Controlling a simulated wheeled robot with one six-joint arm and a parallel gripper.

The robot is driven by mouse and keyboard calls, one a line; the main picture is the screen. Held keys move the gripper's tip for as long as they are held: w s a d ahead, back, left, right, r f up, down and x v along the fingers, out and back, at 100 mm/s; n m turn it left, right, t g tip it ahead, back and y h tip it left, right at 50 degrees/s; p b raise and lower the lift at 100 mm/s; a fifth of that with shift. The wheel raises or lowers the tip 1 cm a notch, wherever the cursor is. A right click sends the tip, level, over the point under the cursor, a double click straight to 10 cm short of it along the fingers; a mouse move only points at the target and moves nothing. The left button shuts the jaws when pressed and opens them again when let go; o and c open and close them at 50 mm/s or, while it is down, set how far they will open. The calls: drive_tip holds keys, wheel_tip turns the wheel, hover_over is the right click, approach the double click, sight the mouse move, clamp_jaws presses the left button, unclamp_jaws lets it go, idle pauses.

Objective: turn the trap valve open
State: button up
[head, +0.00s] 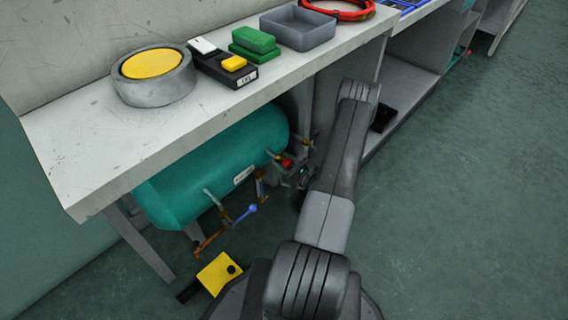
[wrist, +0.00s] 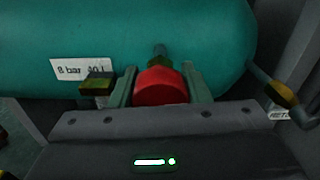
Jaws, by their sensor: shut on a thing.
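A teal tank (head: 215,165) lies under the bench, with several valves along its front side. My gripper (head: 297,176) is at the tank's right part, mostly hidden by my arm in the head view. In the wrist view my gripper (wrist: 161,88) is shut on a red round knob (wrist: 162,87), one finger on each side. The knob sits below a brass fitting (wrist: 160,57) on the tank; it also shows in the head view (head: 287,162). No label naming the trap valve is legible, and the knob's turn position cannot be told.
A blue-handled valve (head: 250,210) and an orange lever (head: 208,243) stick out left of my gripper. A brass fitting (wrist: 97,84) is close to the left finger. A pipe with a tag (wrist: 278,112) is at right. The bench top (head: 150,125) overhangs the tank.

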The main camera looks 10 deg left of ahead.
drive_tip(key=n+b, duration=0.3)
drive_tip(key=n, duration=0.1)
drive_tip(key=shift+f, duration=0.2)
drive_tip(key=n+b, duration=0.2)
drive_tip(key=n, duration=0.1)
drive_tip(key=shift+n+b, duration=0.35)
drive_tip(key=shift+n, duration=0.05)
drive_tip(key=n, duration=0.4)
drive_tip(key=shift+r, duration=0.15)
drive_tip(key=shift+s+n, duration=0.1)
drive_tip(key=shift+n, duration=2.4)
drive_tip(key=o, duration=1)
drive_tip(key=shift+c, duration=0.2)
drive_tip(key=p+v, duration=0.3)
drive_tip(key=v, duration=1)
drive_tip(key=shift+s+d, duration=0.2)
drive_tip(key=shift+d, duration=0.15)
